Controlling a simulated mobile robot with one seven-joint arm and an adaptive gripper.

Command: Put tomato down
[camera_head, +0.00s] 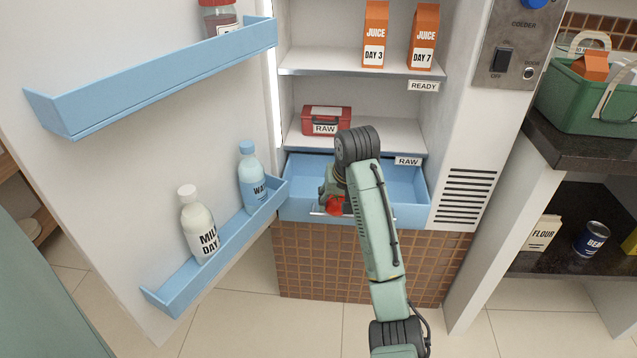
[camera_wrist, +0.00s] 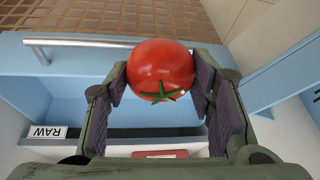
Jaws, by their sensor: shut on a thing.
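A red tomato (camera_wrist: 162,68) with a green stem is held between the two dark finger pads of my gripper (camera_wrist: 163,90) in the wrist view. In the head view the tomato (camera_head: 335,205) shows small and partly hidden by my gripper (camera_head: 333,190), over the front part of the open blue drawer (camera_head: 408,190). The drawer's handle and front also show in the wrist view, behind the tomato. I cannot tell whether the tomato touches the drawer.
A red box (camera_head: 327,120) labelled RAW sits on the shelf above the drawer. Two juice cartons (camera_head: 375,35) stand on the top shelf. The open door at left holds a milk bottle (camera_head: 198,225) and a water bottle (camera_head: 252,178). The drawer's right side looks empty.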

